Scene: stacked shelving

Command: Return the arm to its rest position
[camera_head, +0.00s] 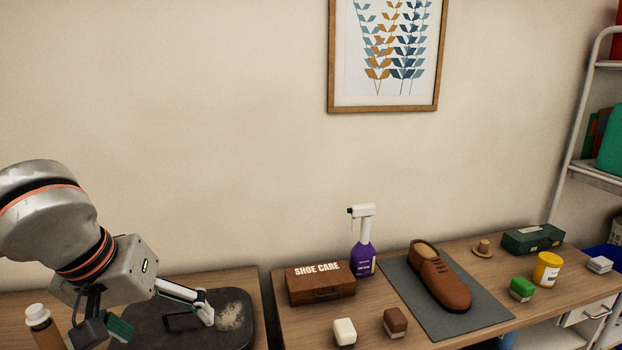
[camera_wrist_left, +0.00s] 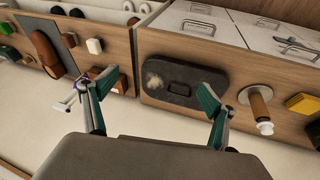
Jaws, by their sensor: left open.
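My left gripper (camera_head: 162,320) is at the lower left of the head view, above the dark flat piece with a handle (camera_head: 245,322). In the left wrist view my left gripper (camera_wrist_left: 152,92) shows its two teal fingers spread wide, with nothing held between them. The dark piece (camera_wrist_left: 183,95) shows beyond the fingers there, with a pale patch on it. My right gripper is in neither view.
A bottle with a white cap (camera_head: 38,318) stands at far left, partly behind my arm. Right of a tabletop gap are the shoe care box (camera_head: 318,284), purple spray bottle (camera_head: 363,258), and brown shoe (camera_head: 440,277) on a grey mat (camera_head: 415,308). A shelf rack (camera_head: 574,150) stands at right.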

